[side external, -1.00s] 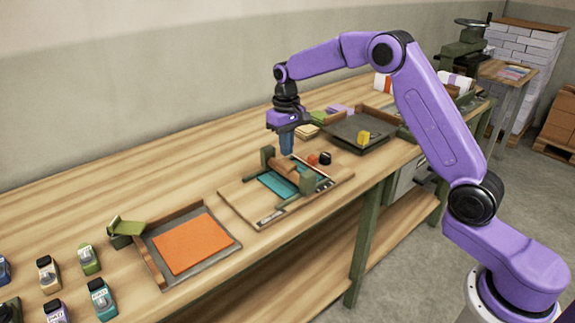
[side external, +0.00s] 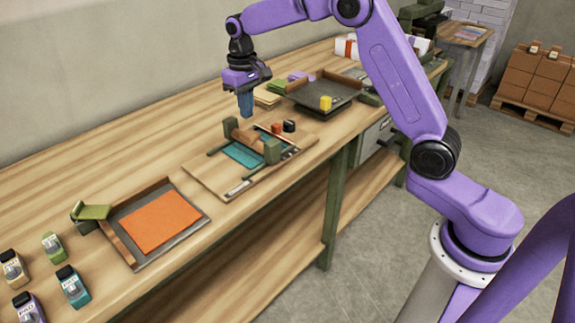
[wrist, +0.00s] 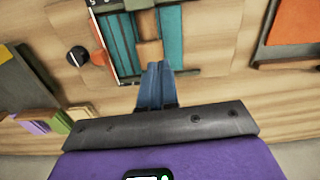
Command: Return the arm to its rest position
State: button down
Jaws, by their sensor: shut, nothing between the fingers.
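My purple arm reaches over the wooden workbench (side external: 90,205). My gripper (side external: 246,112) points down with its blue fingers together and nothing between them. It hangs above the bench, just behind a wooden board (side external: 215,180) that bears a green-posted frame and teal sheets. In the wrist view the shut blue fingers (wrist: 155,80) show in the middle, in front of the teal sheets (wrist: 171,40). The fingers look apart from the frame, but the exact gap is hard to tell.
Small red and black pieces (side external: 289,126) sit near the frame.

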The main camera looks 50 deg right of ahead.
jog(key=s+a+r+n, duration=0.1)
jog(key=s+a+n, duration=0.25)
jog(key=s, duration=0.55)
jog(key=s+a+r+n, duration=0.2)
jog(key=s+a, duration=0.2)
jog(key=s, duration=0.6)
jog(key=s+d+f+n, duration=0.1)
jog(key=s+d+n, duration=0.2)
jog(key=s, duration=0.8)
jog(key=s+d+f+n, duration=0.2)
jog(key=s+d+n, duration=0.1)
jog(key=s, duration=0.8)
jog(key=shift+d+f, duration=0.15)
jog(key=shift+d, duration=0.1)
jog(key=shift+n, duration=0.25)
